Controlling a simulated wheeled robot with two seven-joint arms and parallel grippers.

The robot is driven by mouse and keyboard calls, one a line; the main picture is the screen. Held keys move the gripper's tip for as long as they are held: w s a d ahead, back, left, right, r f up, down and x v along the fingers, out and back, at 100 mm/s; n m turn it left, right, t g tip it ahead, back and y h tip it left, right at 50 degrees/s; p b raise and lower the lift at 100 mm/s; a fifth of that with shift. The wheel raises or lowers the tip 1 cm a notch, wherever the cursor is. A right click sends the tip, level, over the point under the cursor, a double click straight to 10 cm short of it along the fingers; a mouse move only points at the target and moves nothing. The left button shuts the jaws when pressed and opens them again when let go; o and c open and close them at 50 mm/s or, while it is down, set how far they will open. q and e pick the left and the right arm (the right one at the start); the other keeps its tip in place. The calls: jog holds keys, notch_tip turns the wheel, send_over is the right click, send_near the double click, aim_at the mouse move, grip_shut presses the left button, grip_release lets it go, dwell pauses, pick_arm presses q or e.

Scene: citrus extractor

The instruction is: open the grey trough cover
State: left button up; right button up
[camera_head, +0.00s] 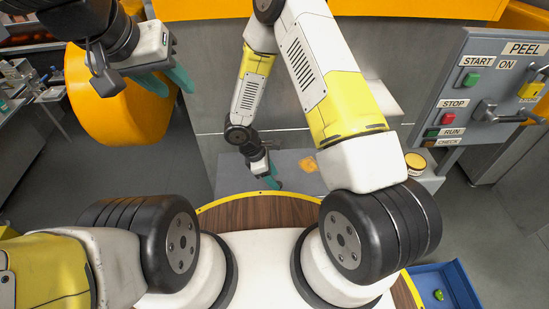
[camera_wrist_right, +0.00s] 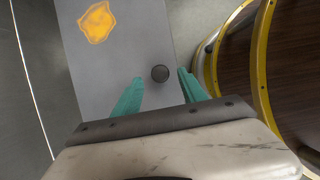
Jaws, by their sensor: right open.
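The grey trough cover (camera_head: 291,161) is a flat panel with an orange mark, seen beyond my base in the head view. In the right wrist view the cover (camera_wrist_right: 130,55) fills the upper middle, with a dark round knob (camera_wrist_right: 160,73) on it. My right gripper (camera_wrist_right: 160,76) is open, its teal fingers on either side of the knob; I cannot tell whether they touch it. In the head view this gripper (camera_head: 271,177) hangs at the cover, which my arm partly hides. My left gripper (camera_head: 168,81) is raised at the upper left, away from the cover, with nothing seen in it.
A large orange rounded part (camera_head: 118,115) is behind my left gripper. A grey control panel (camera_head: 455,90) with buttons and a lever stands at the right. A blue tray (camera_head: 458,283) with a small green item lies at the lower right. A steel wall rises behind the cover.

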jog(key=shift+x, duration=2.35)
jog(key=shift+c, duration=0.3)
grip_shut()
